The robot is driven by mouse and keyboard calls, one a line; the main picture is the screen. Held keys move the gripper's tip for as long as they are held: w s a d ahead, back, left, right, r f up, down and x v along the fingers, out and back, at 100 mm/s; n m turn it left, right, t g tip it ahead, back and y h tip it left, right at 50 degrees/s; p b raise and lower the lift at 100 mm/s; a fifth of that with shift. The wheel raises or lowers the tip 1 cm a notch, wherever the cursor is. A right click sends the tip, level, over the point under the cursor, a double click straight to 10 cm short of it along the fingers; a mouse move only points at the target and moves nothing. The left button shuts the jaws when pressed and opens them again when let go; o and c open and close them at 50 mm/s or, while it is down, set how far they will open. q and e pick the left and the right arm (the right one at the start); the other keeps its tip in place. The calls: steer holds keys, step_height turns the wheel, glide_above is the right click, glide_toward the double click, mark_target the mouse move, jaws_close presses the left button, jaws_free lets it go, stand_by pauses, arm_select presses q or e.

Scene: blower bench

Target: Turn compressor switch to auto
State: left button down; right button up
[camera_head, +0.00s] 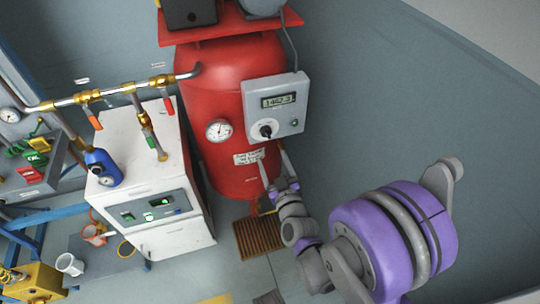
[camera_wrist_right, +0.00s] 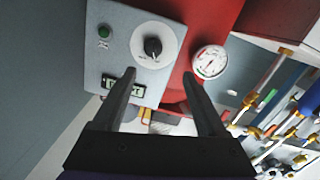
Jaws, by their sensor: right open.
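The compressor switch (camera_head: 266,131) is a black rotary knob on a pale round dial. It sits on the grey control box (camera_head: 291,115) fixed to the front of the red compressor tank (camera_head: 230,75). In the right wrist view the knob (camera_wrist_right: 153,47) lies just beyond and between the fingertips; its setting is too small to read. My right gripper (camera_head: 272,158) is below the box in the head view, its two fingers apart and empty. The open fingers (camera_wrist_right: 159,75) also show in the wrist view, apart from the knob. My left gripper is out of view.
The box carries a lit display (camera_head: 279,100) and a green button (camera_head: 294,122). A pressure gauge (camera_head: 218,130) is on the tank beside it. A white dryer cabinet (camera_head: 172,238) with pipes and valves stands to the left. The grey wall at right is clear.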

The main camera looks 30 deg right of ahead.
mark_target(267, 136)
steer(key=shift+h, duration=0.3)
steer(key=x, duration=0.7)
steer(key=d+p+x, duration=0.1)
steer(key=x, duration=0.2)
steer(key=shift+w+d+f, duration=0.1)
steer(key=shift+w+f, duration=0.1)
jaws_close()
